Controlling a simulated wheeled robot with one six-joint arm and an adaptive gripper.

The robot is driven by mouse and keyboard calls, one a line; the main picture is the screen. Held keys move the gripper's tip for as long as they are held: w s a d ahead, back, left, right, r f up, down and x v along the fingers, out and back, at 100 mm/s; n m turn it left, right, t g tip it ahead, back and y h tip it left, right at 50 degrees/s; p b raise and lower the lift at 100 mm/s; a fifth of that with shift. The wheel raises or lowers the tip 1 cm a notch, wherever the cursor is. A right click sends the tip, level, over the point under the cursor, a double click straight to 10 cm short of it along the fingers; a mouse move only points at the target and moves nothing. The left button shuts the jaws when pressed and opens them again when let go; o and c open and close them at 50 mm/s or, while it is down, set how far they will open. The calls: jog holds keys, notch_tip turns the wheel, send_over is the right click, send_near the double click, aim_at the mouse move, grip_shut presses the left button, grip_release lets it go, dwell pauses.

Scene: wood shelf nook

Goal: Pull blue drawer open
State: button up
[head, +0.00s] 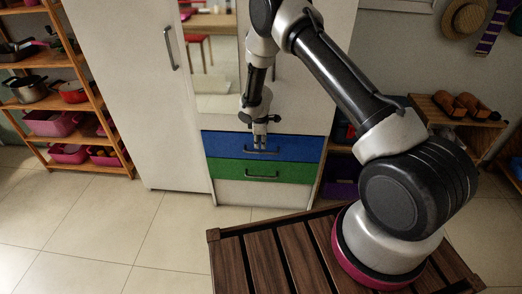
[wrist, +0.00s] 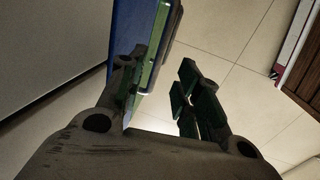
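The blue drawer (head: 224,145) is the upper coloured front in the white cabinet and looks closed in the head view. Its dark bar handle (head: 273,152) runs across the middle of the front. My gripper (head: 260,147) points down at the handle, its fingertips overlapping it in the picture; whether they touch it I cannot tell. In the wrist view the blue front (wrist: 123,30) shows at upper left. There my gripper (wrist: 163,82) has its fingers apart, with nothing clearly between them. The left finger is close to the drawer fronts. The blue drawer's handle is not clearly visible there.
A green drawer (head: 225,170) with its own handle lies directly below. A tall white door (head: 135,90) stands left, and a wooden shelf with pots (head: 35,90) farther left. My slatted wooden base top is in front. The tiled floor (head: 175,235) before the drawers is clear.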

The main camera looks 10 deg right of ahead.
aim_at(261, 152)
jog(key=f, duration=0.4)
jog(key=w+f, duration=0.1)
jog(key=f, duration=0.1)
jog(key=shift+w+d+f, duration=0.1)
jog(key=shift+d+f, duration=0.1)
jog(key=shift+f, duration=0.15)
grip_shut()
